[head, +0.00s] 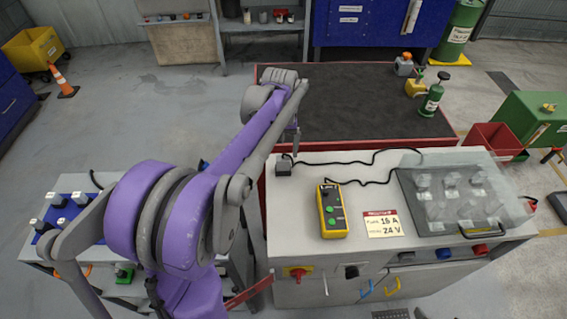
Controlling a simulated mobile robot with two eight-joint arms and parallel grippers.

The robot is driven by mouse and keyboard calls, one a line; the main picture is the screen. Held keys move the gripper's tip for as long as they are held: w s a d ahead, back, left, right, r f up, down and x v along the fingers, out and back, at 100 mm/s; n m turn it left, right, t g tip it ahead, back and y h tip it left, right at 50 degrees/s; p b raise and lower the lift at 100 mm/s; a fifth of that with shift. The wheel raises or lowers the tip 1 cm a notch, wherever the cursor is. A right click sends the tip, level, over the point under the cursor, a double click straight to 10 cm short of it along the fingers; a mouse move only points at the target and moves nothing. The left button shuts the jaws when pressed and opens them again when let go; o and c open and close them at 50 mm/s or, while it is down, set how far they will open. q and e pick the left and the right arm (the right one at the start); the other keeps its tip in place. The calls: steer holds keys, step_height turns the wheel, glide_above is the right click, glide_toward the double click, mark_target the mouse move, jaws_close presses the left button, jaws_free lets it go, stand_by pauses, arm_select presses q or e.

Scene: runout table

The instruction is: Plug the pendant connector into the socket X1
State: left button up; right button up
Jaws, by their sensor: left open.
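The yellow pendant (332,212) with green buttons lies on the light worktop. A black cable runs from it to the right. A small dark block (284,167), perhaps the pendant connector, sits at the worktop's back left corner with a black cable leading from it. A dark panel (408,190) with several sockets is at the right, under a see-through cover (512,208); no X1 label is readable. My left gripper (295,152) is open and empty, pointing down just above and beside the dark block; its fingers are small and partly hidden. My right gripper is not in view.
A sign (382,223) reading 16 A and 24 V lies beside the pendant. A red switch (297,273) is on the front face. Behind is a dark, red-edged platform (340,100) with a green bottle (432,95). A side table (60,245) with several plugs stands left.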

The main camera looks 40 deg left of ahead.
mark_target(283, 158)
arm_select(q)
steer(key=shift+w+f, duration=0.25)
steer(key=shift+f, duration=0.4)
steer(key=f, duration=0.4)
steer(key=shift+w+f, duration=0.3)
steer(key=shift+f, duration=0.05)
jaws_close()
